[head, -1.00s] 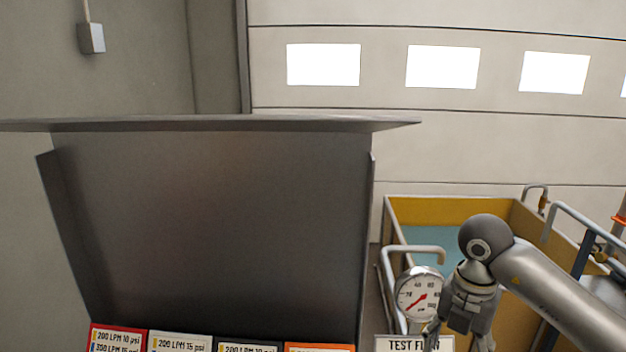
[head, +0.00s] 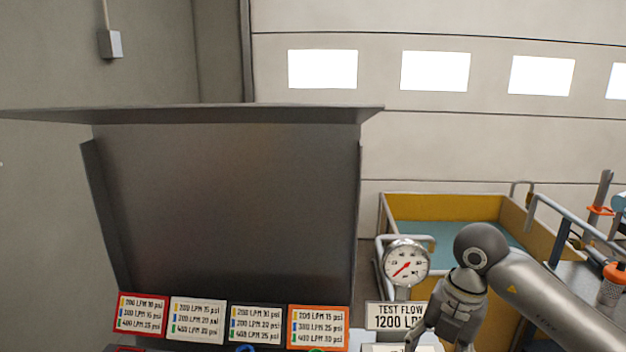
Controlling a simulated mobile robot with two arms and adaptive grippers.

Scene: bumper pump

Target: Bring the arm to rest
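My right arm comes in from the right, with its wrist joint in front of the yellow tank. My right gripper (head: 446,335) hangs down at the bottom edge, just right of and partly over the white "TEST FLOW" sign (head: 394,314). Its fingers look spread apart, with nothing seen between them, though the tips are close to the picture's edge. My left gripper and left arm are out of view.
A round pressure gauge (head: 405,263) stands above the sign. A yellow tank (head: 440,207) with blue-green water is behind my arm. Several flow labels, including a red one (head: 141,315) and an orange one (head: 318,328), line the front of a dark grey hooded panel (head: 235,205).

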